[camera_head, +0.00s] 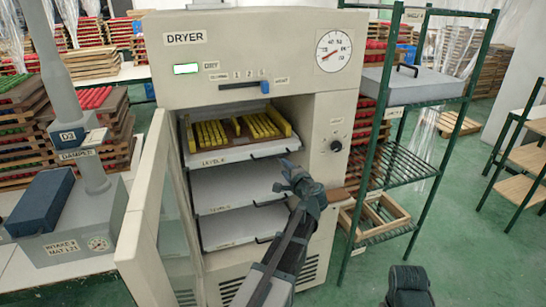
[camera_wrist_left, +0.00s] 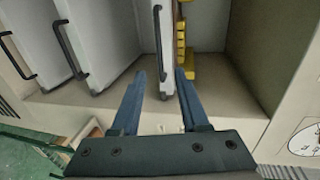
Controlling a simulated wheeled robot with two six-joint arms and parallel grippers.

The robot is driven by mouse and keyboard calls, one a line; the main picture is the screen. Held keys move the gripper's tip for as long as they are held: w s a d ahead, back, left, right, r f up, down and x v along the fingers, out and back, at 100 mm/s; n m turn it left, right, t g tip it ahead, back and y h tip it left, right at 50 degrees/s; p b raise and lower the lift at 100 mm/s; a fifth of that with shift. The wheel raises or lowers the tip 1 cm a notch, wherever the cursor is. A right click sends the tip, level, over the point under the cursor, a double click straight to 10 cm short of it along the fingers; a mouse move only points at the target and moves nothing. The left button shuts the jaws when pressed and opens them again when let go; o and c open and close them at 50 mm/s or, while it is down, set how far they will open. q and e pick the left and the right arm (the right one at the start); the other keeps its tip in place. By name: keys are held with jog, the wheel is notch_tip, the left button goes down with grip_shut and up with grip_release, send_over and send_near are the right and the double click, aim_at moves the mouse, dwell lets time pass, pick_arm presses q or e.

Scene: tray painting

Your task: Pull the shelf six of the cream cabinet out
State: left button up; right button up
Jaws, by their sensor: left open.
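The cream cabinet (camera_head: 250,101), marked DRYER, stands with its glass door (camera_head: 160,215) swung open to the left. Shelf six (camera_head: 262,150) is the top shelf inside, with a worn label at its front left and yellow pieces on it. Two pale shelves sit below it. My left gripper (camera_head: 291,175) is at the right part of the shelf fronts, just below shelf six's front edge. In the left wrist view the gripper (camera_wrist_left: 160,78) is open, its two blue fingers apart. The front edge and black handle (camera_wrist_left: 158,35) of shelf six lie in line with the gap.
The two lower shelves' handles (camera_wrist_left: 68,48) show to the left in the wrist view. A green rack (camera_head: 375,150) stands close on the cabinet's right. A grey machine with a blue block (camera_head: 40,202) is at the left.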

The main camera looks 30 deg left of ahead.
aim_at(273, 157)
pick_arm(q)
jog(key=b+x, duration=0.2)
jog(key=x, duration=1.1)
jog(key=shift+w+a+f+b, duration=0.1)
jog(key=shift+w+a+b, duration=0.1)
jog(key=shift+a+b, duration=0.15)
jog(key=shift+d, duration=0.1)
grip_shut()
dwell(0.8)
